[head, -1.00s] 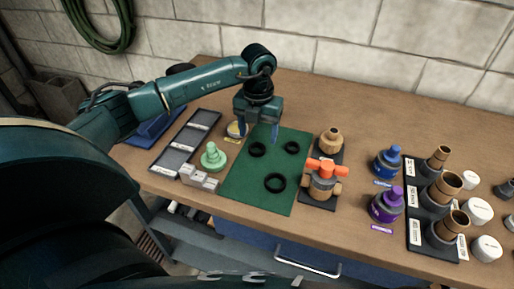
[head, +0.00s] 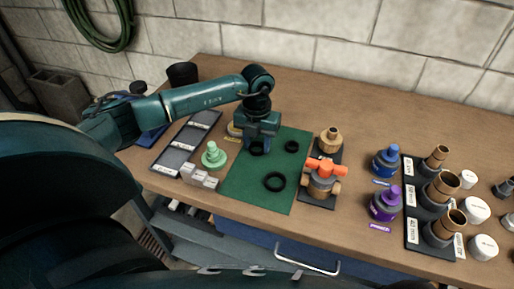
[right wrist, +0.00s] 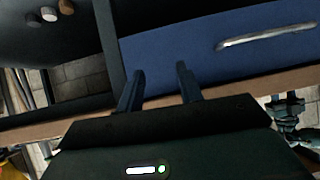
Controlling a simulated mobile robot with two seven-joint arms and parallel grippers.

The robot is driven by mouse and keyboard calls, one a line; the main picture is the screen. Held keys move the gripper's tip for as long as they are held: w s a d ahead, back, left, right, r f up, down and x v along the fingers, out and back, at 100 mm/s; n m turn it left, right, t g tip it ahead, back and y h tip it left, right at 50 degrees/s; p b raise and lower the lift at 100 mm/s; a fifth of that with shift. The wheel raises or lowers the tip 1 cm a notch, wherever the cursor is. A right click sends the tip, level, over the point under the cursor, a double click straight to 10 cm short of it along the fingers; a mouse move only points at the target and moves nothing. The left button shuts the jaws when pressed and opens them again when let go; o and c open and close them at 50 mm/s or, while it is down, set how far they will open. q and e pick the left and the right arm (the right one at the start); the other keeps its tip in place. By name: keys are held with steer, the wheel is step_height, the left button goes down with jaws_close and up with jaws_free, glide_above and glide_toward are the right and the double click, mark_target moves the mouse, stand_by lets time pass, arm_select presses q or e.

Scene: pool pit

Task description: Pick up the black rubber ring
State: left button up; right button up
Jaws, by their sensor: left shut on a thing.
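Three black rubber rings lie on the green mat (head: 240,187). The largest ring (head: 267,186) is at the front, a smaller ring (head: 292,146) at the back right, and another small ring (head: 257,151) at the back left. My left gripper (head: 257,150) points down over the back-left ring and is shut on it at mat level; its fingers hide part of that ring. My right gripper (right wrist: 158,92) shows in the right wrist view with its fingers apart and nothing between them, in front of the blue drawer (right wrist: 185,50).
A green stepped fitting (head: 214,156) and grey-white blocks (head: 199,177) stand left of the mat. An orange-handled brass valve (head: 322,178) stands right. Blue (head: 386,162) and purple (head: 385,204) containers and upright brass tubes (head: 443,187) are farther right. A dark divided tray (head: 187,142) lies left.

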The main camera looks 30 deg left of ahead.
arm_select(q)
steer(key=shift+c, duration=1.3)
